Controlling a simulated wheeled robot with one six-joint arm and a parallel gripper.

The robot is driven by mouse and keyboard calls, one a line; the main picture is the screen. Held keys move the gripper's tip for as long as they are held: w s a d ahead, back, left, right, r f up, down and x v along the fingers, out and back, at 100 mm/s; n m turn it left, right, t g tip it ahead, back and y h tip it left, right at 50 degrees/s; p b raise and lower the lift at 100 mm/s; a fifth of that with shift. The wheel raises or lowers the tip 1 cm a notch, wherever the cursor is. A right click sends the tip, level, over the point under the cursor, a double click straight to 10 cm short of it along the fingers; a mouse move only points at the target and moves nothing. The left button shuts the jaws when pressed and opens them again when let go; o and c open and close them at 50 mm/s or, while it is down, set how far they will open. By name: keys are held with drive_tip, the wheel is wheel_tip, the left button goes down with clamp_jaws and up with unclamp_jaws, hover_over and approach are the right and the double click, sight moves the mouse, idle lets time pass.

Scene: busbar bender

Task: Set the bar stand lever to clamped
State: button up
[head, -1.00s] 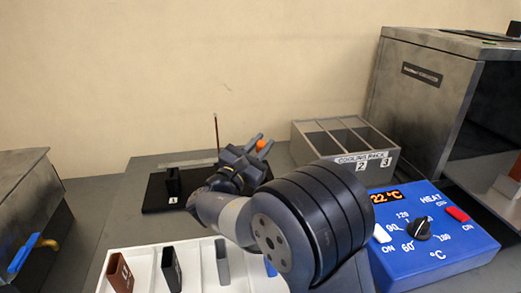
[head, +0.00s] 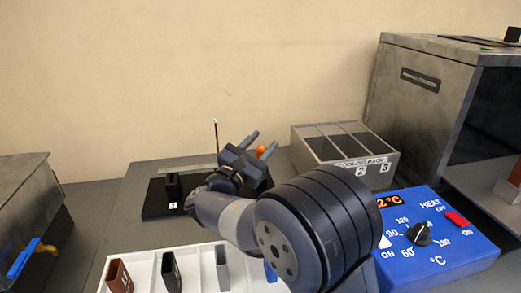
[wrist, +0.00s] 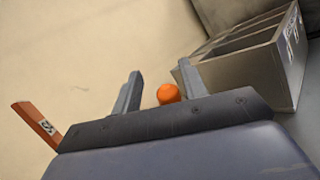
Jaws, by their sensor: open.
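The bar stand has a dark base (head: 157,201) on the bench, left of my gripper and partly hidden by my arm. An orange knob (head: 261,152), which looks like the lever's end, shows by the fingers. A thin upright rod (head: 216,135) rises behind. My gripper (head: 261,143) is open, its fingers pointing away from me. In the wrist view the orange knob (wrist: 168,94) appears between the two fingers (wrist: 162,85), nearer the right one. I see no contact. The lever's shaft and pivot are hidden, so I cannot tell its position.
A grey cooling rack (head: 340,152) stands just right of my gripper. A blue heat control box (head: 440,250) and a metal oven (head: 415,100) are farther right. A white tray (head: 140,262) with upright bars is in front. Another metal box (head: 25,200) is at left.

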wheel_tip(320, 180, up, 8)
drive_tip(key=shift+r+p, duration=0.2)
drive_tip(key=shift+p, duration=0.35)
drive_tip(key=shift+o, duration=0.2)
